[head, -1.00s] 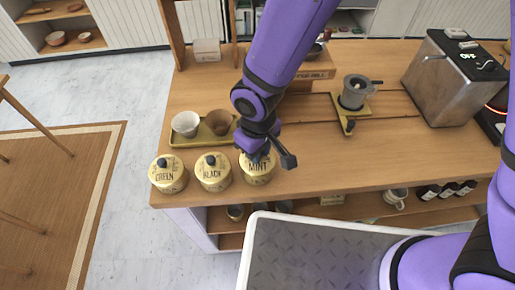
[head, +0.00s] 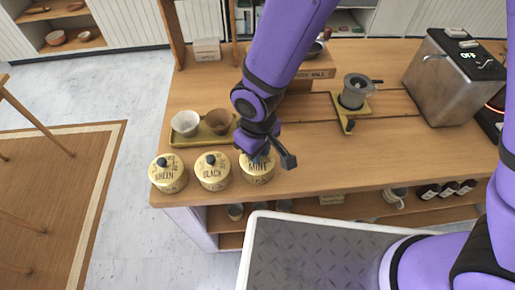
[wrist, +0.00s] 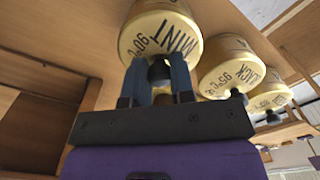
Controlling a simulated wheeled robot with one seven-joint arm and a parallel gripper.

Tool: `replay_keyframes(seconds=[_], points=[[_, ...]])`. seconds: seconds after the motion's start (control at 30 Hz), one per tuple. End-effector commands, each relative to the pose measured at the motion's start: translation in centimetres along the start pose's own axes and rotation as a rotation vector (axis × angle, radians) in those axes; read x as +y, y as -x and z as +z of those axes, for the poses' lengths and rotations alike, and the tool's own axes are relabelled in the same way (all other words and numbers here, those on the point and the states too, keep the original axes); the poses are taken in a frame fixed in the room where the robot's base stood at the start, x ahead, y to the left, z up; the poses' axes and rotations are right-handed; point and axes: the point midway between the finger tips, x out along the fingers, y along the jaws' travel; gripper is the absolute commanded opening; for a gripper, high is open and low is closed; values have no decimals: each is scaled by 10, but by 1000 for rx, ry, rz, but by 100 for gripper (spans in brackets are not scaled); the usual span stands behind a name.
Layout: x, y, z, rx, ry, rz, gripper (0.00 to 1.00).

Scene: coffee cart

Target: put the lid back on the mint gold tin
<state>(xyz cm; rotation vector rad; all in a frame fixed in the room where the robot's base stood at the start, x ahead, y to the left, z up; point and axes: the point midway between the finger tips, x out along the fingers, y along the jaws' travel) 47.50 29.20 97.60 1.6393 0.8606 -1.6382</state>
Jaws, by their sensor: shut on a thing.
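The mint gold tin (head: 257,180) stands at the front edge of the wooden counter, rightmost of a row of three. Its lid, marked MINT (head: 258,166), is on top of the tin in the head view. The lid also shows in the wrist view (wrist: 163,38), with its dark knob (wrist: 160,74) between my fingers. My gripper (wrist: 158,84) is shut on that knob, directly above the tin. My gripper (head: 264,157) partly hides the lid in the head view. I cannot tell whether the lid is fully seated.
The black tin (head: 213,174) and the green tin (head: 168,175) stand to the left, both lidded with dark knobs. A tray (head: 216,140) with two cups sits behind them. A grinder (head: 354,92) and a metal machine (head: 450,85) stand right. The counter right of my gripper is clear.

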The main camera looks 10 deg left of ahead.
Motion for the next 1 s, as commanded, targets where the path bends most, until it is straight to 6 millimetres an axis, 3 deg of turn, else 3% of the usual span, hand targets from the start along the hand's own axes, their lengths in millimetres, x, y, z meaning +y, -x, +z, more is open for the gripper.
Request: replay_keyframes(seconds=[0.17,0.2,0.3,0.33,0.53,0.63,1.0], points=[[0,0,0,0,0,0,0],[0,0,0,0,0,0,25],[0,0,0,0,0,0,48],[0,0,0,0,0,0,53],[0,0,0,0,0,0,55],[0,0,0,0,0,0,78],[0,3,0,1,0,0,78]])
